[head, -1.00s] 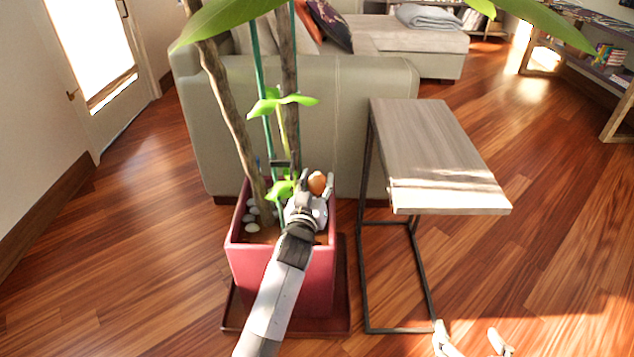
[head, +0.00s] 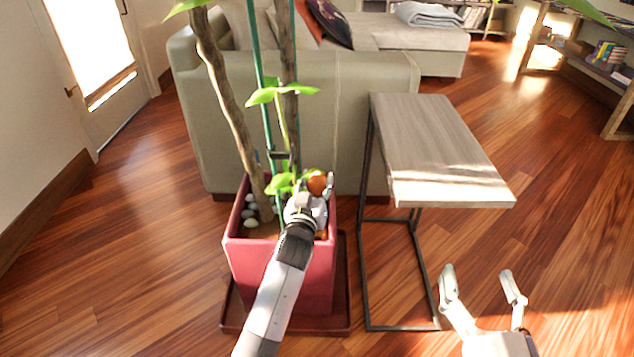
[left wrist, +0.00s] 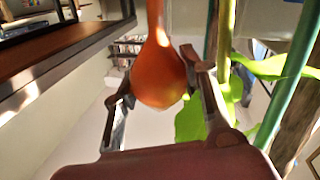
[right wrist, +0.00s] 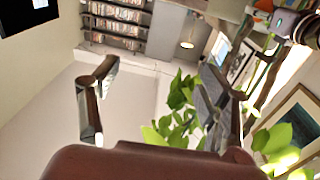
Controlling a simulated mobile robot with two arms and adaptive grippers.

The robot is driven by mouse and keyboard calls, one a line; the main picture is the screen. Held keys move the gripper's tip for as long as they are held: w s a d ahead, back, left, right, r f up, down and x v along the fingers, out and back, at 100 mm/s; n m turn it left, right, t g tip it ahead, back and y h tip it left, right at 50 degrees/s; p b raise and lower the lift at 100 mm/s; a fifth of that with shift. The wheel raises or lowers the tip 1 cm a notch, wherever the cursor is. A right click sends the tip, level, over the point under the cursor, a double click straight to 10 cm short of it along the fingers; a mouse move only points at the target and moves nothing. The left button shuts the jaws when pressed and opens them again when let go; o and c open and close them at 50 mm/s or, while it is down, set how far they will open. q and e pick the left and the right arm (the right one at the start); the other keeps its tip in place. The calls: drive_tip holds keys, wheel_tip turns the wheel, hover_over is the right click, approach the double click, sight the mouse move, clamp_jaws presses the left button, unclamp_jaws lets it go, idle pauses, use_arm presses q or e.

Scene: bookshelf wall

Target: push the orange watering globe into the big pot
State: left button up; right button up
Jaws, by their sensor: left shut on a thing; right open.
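The orange watering globe (left wrist: 160,75) is between the fingers of my left gripper (left wrist: 157,85), its round bulb facing the palm and its narrow neck pointing away. In the head view the globe (head: 317,185) shows just above the big pot (head: 285,270), a square red planter. My left gripper (head: 318,190) is shut on the globe over the pot's right rear part. The globe's lower end is hidden by the gripper, so I cannot tell how deep it sits. My right gripper (head: 483,285) is open and empty, low at the right, clear of the pot.
The pot holds a plant with woody trunks (head: 228,95), a green stake and leaves close to my left gripper. A side table (head: 430,140) stands to the right of the pot. A sofa (head: 345,110) is behind. The wooden floor at left is free.

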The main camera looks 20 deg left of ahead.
use_arm(q)
drive_tip(key=shift+f+b, duration=0.35)
drive_tip(key=shift+f, duration=0.1)
drive_tip(key=shift+f+b, duration=0.8)
drive_tip(key=shift+f, duration=0.5)
use_arm(e)
drive_tip(key=s+r+t+y, duration=0.2)
drive_tip(key=s+r+t, duration=0.2)
drive_tip(key=r+t, duration=0.3)
drive_tip(key=shift+s+a+r+t, duration=0.15)
drive_tip(key=shift+s+r+t, duration=0.2)
drive_tip(key=shift+r, duration=1.8)
drive_tip(key=shift+w+f+y, duration=0.15)
drive_tip(key=shift+w+y, duration=0.1)
drive_tip(key=shift+y, duration=0.15)
drive_tip(key=shift+w+a+f+g+h, duration=0.1)
drive_tip(key=shift+w+f+g+h, duration=0.2)
drive_tip(key=shift+f+g, duration=0.15)
